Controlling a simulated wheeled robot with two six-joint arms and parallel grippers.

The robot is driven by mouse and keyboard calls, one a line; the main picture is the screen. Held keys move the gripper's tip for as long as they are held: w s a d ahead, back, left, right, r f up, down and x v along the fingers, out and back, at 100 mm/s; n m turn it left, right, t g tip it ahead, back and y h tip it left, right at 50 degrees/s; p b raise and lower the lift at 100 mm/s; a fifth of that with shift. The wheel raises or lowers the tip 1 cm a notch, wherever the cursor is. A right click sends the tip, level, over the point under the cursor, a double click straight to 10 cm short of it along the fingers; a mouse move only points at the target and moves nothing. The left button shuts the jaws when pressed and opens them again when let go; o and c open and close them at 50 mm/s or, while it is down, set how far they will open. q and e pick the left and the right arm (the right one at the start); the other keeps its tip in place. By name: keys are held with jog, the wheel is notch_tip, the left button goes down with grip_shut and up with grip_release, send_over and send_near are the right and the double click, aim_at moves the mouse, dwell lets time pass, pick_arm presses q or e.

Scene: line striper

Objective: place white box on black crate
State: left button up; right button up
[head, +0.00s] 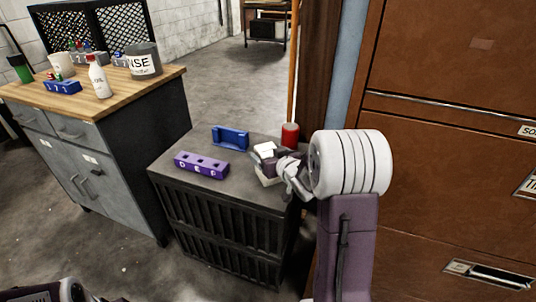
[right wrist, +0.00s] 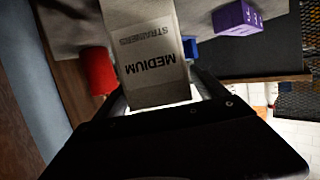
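The white box (right wrist: 155,55), printed MEDIUM STRAINERS, is between the fingers of my right gripper in the right wrist view. In the head view my right gripper (head: 272,163) is at the right side of the black crate's top and hides much of the box (head: 267,180). The gripper looks shut on the box. The black crate (head: 225,225) has slatted sides and a flat grey top. I cannot tell whether the box touches that top. Only part of my left arm shows at the bottom left; its gripper is out of view.
On the crate top are a purple block lettered D E F (head: 201,165), a blue holder (head: 230,138) and a red can (head: 290,135) close behind my right gripper. A wooden-topped cabinet (head: 140,85) stands left; brown drawers (head: 450,150) stand right.

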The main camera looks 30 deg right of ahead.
jog(key=shift+r, duration=0.1)
jog(key=shift+s+r+p, duration=0.1)
jog(key=shift+r+p, duration=0.15)
jog(key=shift+p, duration=0.05)
jog(key=p+v, duration=0.2)
jog(key=v, duration=0.5)
jog(key=shift+s+r+p, duration=0.15)
jog(key=shift+r+p, duration=0.05)
jog(key=shift+p, duration=0.15)
jog(key=shift+f+b+v, duration=0.1)
jog(key=shift+b+v, duration=1)
jog(key=shift+b, duration=0.25)
jog(key=shift+f+b+v, duration=0.15)
jog(key=shift+b+v, duration=0.9)
jog(key=shift+b, duration=0.3)
jog(key=shift+s, duration=0.1)
